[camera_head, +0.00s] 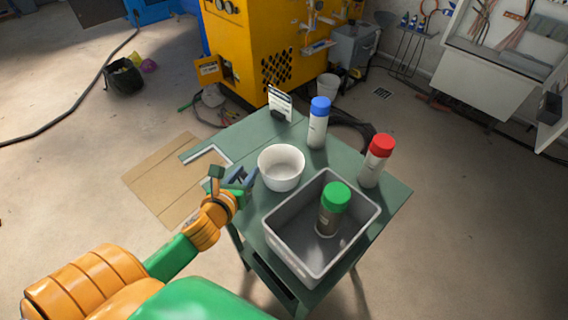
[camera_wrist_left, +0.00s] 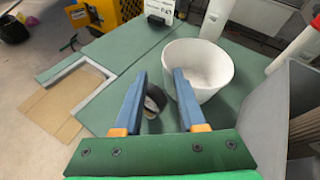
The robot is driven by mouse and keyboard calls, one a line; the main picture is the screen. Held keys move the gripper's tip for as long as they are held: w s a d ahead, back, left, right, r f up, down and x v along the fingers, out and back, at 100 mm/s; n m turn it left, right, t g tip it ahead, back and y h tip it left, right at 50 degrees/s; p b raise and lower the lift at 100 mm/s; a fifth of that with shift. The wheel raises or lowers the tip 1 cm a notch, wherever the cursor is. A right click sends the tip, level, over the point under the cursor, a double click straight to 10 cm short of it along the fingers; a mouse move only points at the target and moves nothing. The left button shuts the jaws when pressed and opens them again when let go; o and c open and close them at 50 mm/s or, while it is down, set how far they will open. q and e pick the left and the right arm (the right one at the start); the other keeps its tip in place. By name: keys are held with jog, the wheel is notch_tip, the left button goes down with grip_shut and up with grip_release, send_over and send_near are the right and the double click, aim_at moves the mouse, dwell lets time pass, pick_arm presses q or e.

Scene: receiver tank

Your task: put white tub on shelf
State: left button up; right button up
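The white tub (camera_head: 281,168) stands upright and looks empty on the green table (camera_head: 240,138), left of the grey bin. It also shows in the left wrist view (camera_wrist_left: 208,82). My left gripper (camera_head: 244,178) is at the tub's left side, its fingers apart. In the left wrist view my left gripper (camera_wrist_left: 160,76) is open, with the right finger overlapping the tub's near left wall; I cannot tell whether it touches. A small dark round object (camera_wrist_left: 154,100) shows between the fingers. A lower shelf (camera_head: 268,280) is partly visible under the table. My right gripper is not in view.
A grey bin (camera_head: 292,252) holds a green-capped bottle (camera_head: 333,208). A blue-capped bottle (camera_head: 318,123), a red-capped bottle (camera_head: 376,160) and a small sign (camera_head: 280,104) stand along the far side. Free tabletop lies left of the tub.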

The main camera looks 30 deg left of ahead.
pick_arm(q)
jog(key=x, duration=0.5)
jog(key=d+x, duration=0.1)
jog(key=x, duration=0.2)
jog(key=shift+w+b, duration=0.1)
jog(key=shift+b, duration=0.3)
jog(key=shift+c, duration=1.1)
grip_shut()
